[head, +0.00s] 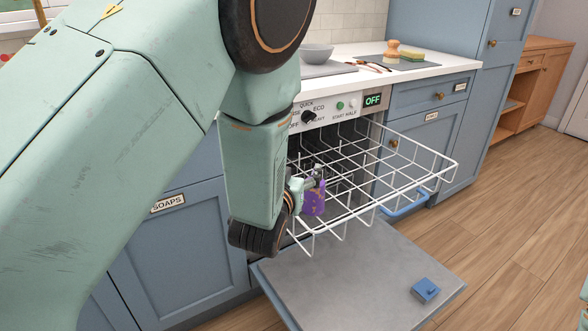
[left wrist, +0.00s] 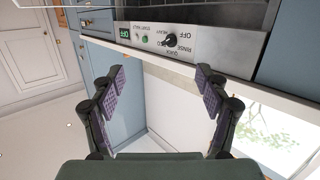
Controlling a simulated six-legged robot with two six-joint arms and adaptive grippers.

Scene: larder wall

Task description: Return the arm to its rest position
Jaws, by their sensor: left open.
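My left arm (head: 110,150) comes in from the left and fills much of the head view. My left gripper (head: 313,192) is small and partly hidden by my wrist, in front of the white wire rack. In the left wrist view the left gripper (left wrist: 160,95) has its two fingers with purple pads wide apart, with nothing between them. The dishwasher control panel (left wrist: 190,48) appears upside down beyond the fingers. My right gripper does not show.
The white wire rack (head: 420,159) is pulled out and looks empty. The dishwasher door (head: 350,285) lies open below, with a blue piece (head: 426,290) on it. Wooden floor (head: 520,210) is clear at right.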

